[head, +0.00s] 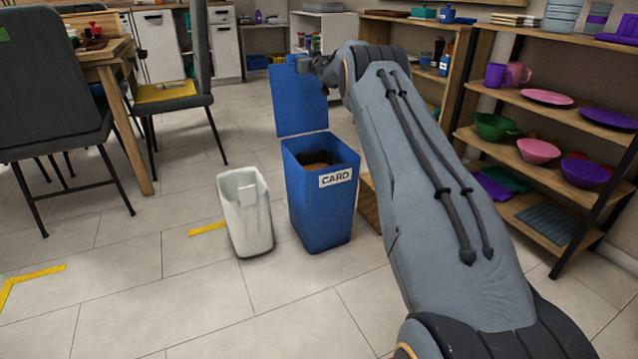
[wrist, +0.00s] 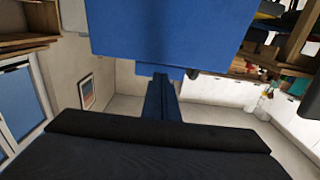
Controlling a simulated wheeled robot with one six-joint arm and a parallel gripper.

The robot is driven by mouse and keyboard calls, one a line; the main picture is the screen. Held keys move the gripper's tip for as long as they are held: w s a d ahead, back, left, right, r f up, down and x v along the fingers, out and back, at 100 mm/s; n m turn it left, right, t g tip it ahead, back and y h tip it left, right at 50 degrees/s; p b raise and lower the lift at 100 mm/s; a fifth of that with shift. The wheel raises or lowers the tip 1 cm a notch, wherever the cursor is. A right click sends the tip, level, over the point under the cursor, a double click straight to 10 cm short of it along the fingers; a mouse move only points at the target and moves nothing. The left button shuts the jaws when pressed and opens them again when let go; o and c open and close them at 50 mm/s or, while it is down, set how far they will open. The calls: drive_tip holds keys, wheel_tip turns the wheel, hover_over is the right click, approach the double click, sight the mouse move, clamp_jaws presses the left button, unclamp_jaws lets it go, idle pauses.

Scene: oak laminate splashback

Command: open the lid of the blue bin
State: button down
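The blue bin (head: 320,205) stands on the tiled floor in the head view, with a white "CARD" label on its front. Its lid (head: 300,100) stands upright at the back and the bin's mouth is open, with brown contents inside. My gripper (head: 306,64) is at the lid's upper right edge, at the end of my outstretched arm. In the wrist view a broad blue panel, apparently the lid (wrist: 170,30), fills the upper middle, close to the camera. The fingertips are small and partly hidden, so their opening and any contact with the lid are unclear.
A small white bin (head: 246,215) stands open just left of the blue bin. A wooden shelf (head: 540,165) with bowls and plates is at right. A dark chair (head: 180,95) and a table are at left. The floor in front is clear.

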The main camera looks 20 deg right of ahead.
drive_tip(key=s+r+p, duration=0.2)
drive_tip(key=s+p, duration=1.1)
drive_tip(key=p, duration=0.2)
drive_tip(key=shift+s+d+r, duration=0.15)
drive_tip(key=shift+d+r, duration=0.1)
drive_tip(key=shift+r, duration=0.15)
idle(0.4)
